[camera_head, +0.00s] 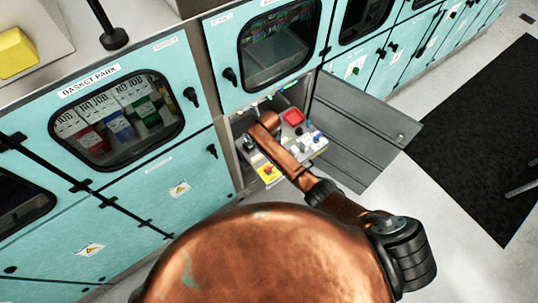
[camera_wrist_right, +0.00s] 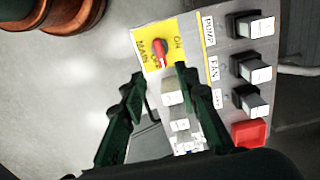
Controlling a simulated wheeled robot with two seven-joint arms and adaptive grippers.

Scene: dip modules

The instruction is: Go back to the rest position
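My right gripper (camera_wrist_right: 159,76) is open, with its two dark green fingers apart and nothing visible between the tips. It is over a grey control panel (camera_wrist_right: 213,105). Just beyond the fingertips is a red rotary switch (camera_wrist_right: 160,52) on a yellow plate marked MAIN and ON. In the head view my copper right arm reaches into an open lower cabinet, where the control panel (camera_head: 308,150) lies; the gripper itself cannot be made out there. My left gripper is in neither view.
Several dark square switches (camera_wrist_right: 251,65) and a red part (camera_wrist_right: 250,133) are on the panel. The open cabinet door (camera_head: 365,125) extends to the right of my arm. Teal cabinets line the wall, one with a BASKET PARK window (camera_head: 118,118). A black mat (camera_head: 480,130) lies on the floor.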

